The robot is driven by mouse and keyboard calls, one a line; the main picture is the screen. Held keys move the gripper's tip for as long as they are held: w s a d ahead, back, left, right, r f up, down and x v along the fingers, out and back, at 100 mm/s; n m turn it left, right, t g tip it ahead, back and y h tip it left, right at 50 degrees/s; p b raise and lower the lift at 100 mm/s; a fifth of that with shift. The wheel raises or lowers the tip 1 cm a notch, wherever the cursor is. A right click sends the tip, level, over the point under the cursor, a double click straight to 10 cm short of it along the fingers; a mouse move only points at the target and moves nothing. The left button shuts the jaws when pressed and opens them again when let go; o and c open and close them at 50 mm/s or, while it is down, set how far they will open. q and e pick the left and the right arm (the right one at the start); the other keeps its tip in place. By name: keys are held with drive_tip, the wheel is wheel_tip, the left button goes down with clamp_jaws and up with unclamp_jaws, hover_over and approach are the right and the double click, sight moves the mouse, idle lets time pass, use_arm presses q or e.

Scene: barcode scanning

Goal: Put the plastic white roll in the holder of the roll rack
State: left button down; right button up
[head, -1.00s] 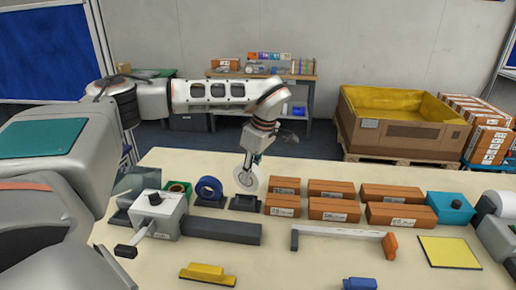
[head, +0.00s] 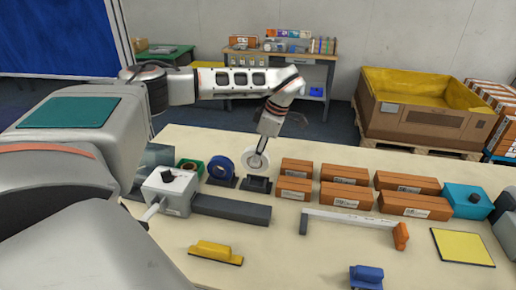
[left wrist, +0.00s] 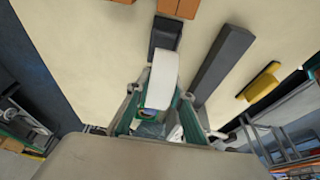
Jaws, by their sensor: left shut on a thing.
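The white plastic roll (head: 258,163) is a ring held upright by my left gripper (head: 263,148), just above the dark empty-looking holder (head: 257,185) of the rack. I cannot tell whether the roll's lower edge touches the holder. In the left wrist view the white roll (left wrist: 162,78) sits between the fingers of my left gripper (left wrist: 160,106), which is shut on it. The dark holder (left wrist: 165,36) lies just beyond it, partly covered by the roll. My right gripper is not in view.
A blue roll (head: 221,169) in its stand and a green roll (head: 189,167) are to the left. Orange boxes (head: 294,189) stand close on the right. A long dark bar (head: 232,209) and a grey device (head: 170,190) lie in front.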

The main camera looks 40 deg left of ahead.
sight(258, 168)
use_arm(q)
drive_tip(key=shift+f, duration=2.8)
drive_tip(key=c, duration=1.7)
unclamp_jaws()
drive_tip(key=v, duration=1.2)
